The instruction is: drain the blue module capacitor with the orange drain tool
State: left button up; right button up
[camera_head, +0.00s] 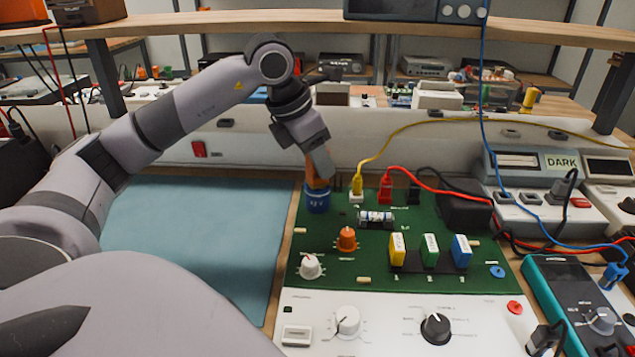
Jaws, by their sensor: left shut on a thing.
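My left gripper (318,165) is shut on an orange tool (316,182) at the back left of the green board. Only a short orange part of the tool shows below the jaws. A blue cylinder (317,203) with white marking stands directly below it; I cannot tell whether the tool touches it or sits in it. A blue module (461,251) stands upright at the right end of a row on the board, well to the right of the gripper. My right gripper is not in view.
A yellow module (397,249) and a green module (430,250) stand left of the blue one. An orange knob (347,239), yellow plug (357,185) and red plug (385,189) rise from the board. Cables cross at right. A blue mat (190,235) lies clear at left.

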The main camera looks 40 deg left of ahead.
pick_arm(q)
jog(key=shift+r+p, duration=0.85)
jog(key=shift+p, duration=0.05)
notch_tip(320, 180, up, 4)
jog(key=p, duration=0.3)
jog(key=shift+f, duration=0.15)
jog(key=shift+r+p, duration=1.3)
jog(key=shift+r, duration=0.05)
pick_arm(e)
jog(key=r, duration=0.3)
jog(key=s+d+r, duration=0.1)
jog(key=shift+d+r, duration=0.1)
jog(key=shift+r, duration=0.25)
pick_arm(q)
jog(key=shift+w+d, duration=0.1)
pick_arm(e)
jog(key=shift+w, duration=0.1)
